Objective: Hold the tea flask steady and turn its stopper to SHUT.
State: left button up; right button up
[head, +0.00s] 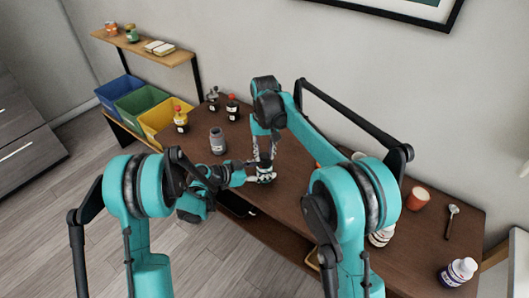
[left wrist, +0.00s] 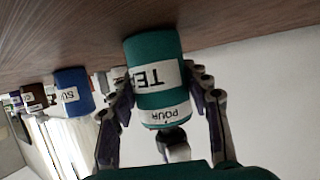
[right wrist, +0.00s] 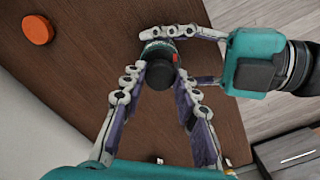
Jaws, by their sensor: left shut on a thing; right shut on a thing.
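The tea flask (left wrist: 155,60) is a teal cylinder with a white "TE…" label, partly cut off by its curve. It stands on the table and appears upside down in the left wrist view; in the head view the flask (head: 266,178) is mostly hidden by my grippers. A white band on it reads POUR. My left gripper (left wrist: 162,95) is shut around the flask's body, one finger on each side. The dark round stopper (right wrist: 160,74) shows from above in the right wrist view. My right gripper (right wrist: 160,84) comes from above, its fingertips closed on the stopper's sides.
Coloured bins (head: 143,103) stand at the far left.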

aim_at(265, 155)
dwell(0.3)
jog(key=o, duration=0.9)
notch_tip(265, 155, up, 12)
pick_arm(q)
jog(key=o, duration=1.3)
